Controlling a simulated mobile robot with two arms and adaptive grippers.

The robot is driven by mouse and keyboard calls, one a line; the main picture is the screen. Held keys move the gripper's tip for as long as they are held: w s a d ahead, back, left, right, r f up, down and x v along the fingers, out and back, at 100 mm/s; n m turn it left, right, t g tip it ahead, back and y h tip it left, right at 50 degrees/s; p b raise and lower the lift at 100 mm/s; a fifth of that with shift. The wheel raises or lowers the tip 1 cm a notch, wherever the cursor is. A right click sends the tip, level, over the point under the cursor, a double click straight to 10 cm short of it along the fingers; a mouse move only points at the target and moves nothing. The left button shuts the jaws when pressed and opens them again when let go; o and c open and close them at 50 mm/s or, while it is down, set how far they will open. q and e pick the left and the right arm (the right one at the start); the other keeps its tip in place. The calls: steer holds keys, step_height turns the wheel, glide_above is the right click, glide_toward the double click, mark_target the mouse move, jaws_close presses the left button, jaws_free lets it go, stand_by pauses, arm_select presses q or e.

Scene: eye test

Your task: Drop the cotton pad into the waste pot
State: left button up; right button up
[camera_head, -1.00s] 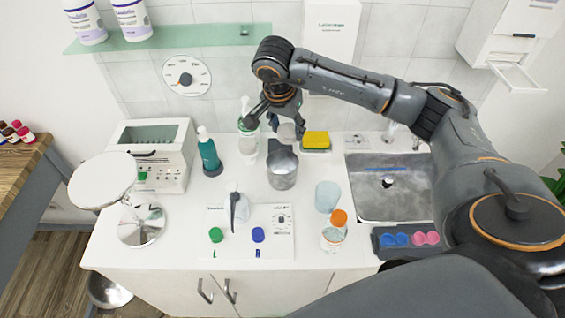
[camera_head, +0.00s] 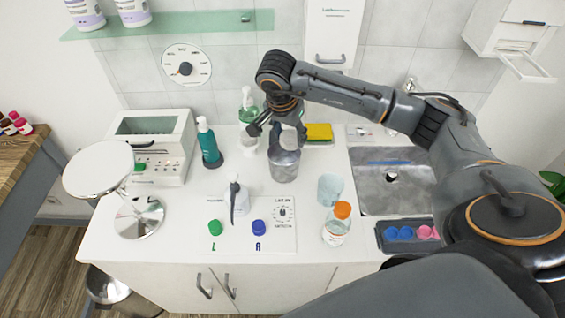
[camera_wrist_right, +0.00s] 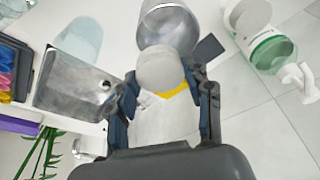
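My right gripper (camera_head: 280,134) is above the waste pot (camera_head: 284,168), a grey metal pot standing upright on the white counter. In the wrist view the gripper (camera_wrist_right: 161,82) appears shut on the cotton pad (camera_wrist_right: 163,70), a pale round disc between its fingertips. The pad partly covers the near rim of the pot (camera_wrist_right: 168,24) there. In the head view the pad (camera_head: 290,140) is small and partly hidden by the fingers, just above the pot's mouth. I cannot tell whether it touches the pot. My left gripper is not in view.
A yellow-green sponge (camera_head: 319,132) lies behind the pot, a soap bottle (camera_head: 248,120) behind left. A teal bottle (camera_head: 209,145) stands left. A glass (camera_head: 329,188) and an orange-capped jar (camera_head: 338,225) stand front right, near the sink (camera_head: 391,185).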

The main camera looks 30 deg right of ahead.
steer(key=o, duration=0.3)
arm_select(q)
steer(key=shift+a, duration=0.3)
arm_select(e)
steer(key=shift+o, duration=0.5)
steer(key=v, duration=1.2)
steer(key=shift+s+a+f, duration=0.1)
